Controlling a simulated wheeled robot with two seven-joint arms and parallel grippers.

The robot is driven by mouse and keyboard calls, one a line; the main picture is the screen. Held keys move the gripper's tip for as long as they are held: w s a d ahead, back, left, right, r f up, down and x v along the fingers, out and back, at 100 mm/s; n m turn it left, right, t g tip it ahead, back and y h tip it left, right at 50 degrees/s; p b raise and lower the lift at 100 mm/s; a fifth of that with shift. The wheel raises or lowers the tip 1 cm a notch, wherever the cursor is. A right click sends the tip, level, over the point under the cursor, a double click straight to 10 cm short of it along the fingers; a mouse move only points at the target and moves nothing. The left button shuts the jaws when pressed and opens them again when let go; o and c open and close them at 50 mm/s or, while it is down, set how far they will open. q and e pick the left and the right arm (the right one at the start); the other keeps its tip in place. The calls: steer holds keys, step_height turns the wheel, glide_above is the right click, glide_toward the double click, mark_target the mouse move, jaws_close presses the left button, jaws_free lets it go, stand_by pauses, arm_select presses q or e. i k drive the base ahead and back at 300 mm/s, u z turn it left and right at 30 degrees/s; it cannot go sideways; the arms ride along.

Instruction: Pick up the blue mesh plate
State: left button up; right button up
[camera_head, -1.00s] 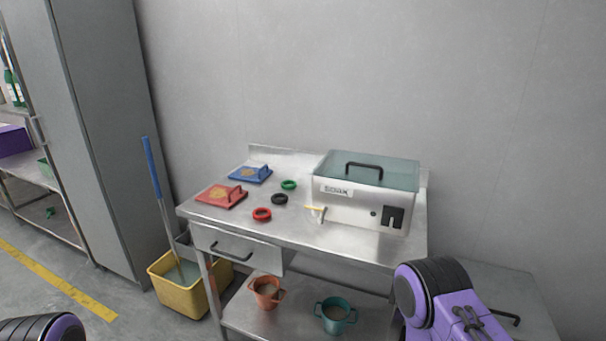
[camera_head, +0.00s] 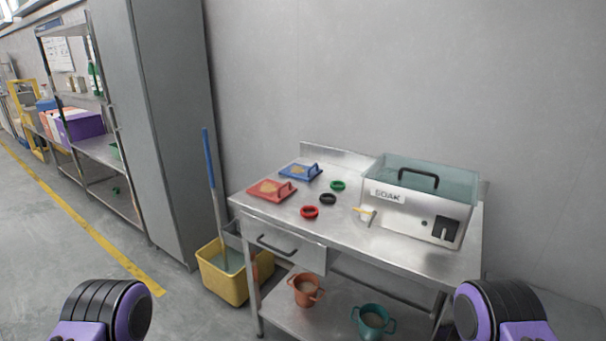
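The blue mesh plate (camera_head: 300,171) lies flat at the back left of the steel table (camera_head: 400,250). It has a blue frame, a tan mesh middle and an upright blue handle at its right side. A similar red plate (camera_head: 271,190) lies just in front of it, to the left. Purple and black links of both my arms show at the bottom left and bottom right, well short of the table. Neither gripper is in view.
Green, black and red rings (camera_head: 328,199) lie right of the plates. A "SOAK" tank (camera_head: 415,205) stands on the table's right. A yellow mop bucket (camera_head: 225,283) with a blue-handled mop stands left of the table. Orange and teal pots (camera_head: 373,321) sit on the lower shelf.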

mark_target(295, 170)
steer(key=u, duration=1.75)
steer(key=i, duration=1.25)
steer(key=z, duration=0.85)
